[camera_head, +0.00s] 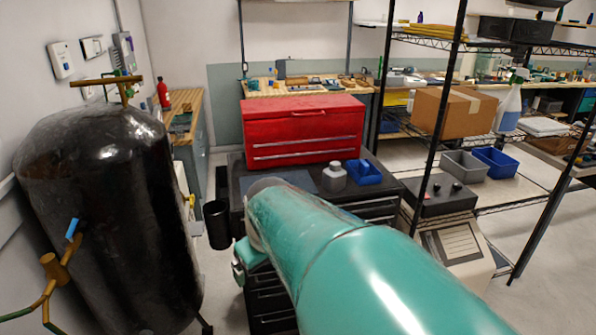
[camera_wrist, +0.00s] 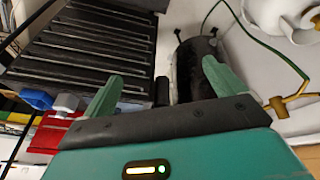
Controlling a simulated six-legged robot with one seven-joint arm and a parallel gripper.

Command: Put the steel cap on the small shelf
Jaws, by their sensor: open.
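My gripper (camera_wrist: 160,88) shows in the wrist view with its two green fingers spread wide and nothing held between them. In the head view my teal arm reaches over the black drawer cabinet (camera_head: 238,190) and hides part of its top. I cannot make out a steel cap in either view. A grey bottle-like piece (camera_head: 334,177) stands on the cabinet top beside a blue holder (camera_head: 363,173); both also show left of my fingers in the wrist view. I cannot tell which surface is the small shelf.
A red toolbox (camera_head: 303,130) sits on the cabinet's back part. A large black tank (camera_head: 100,200) with brass pipes stands at left. A dark cup (camera_head: 217,224) is beside the cabinet. At right, a wire rack (camera_head: 434,120) with thin black posts holds a cardboard box (camera_head: 455,111) and bins.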

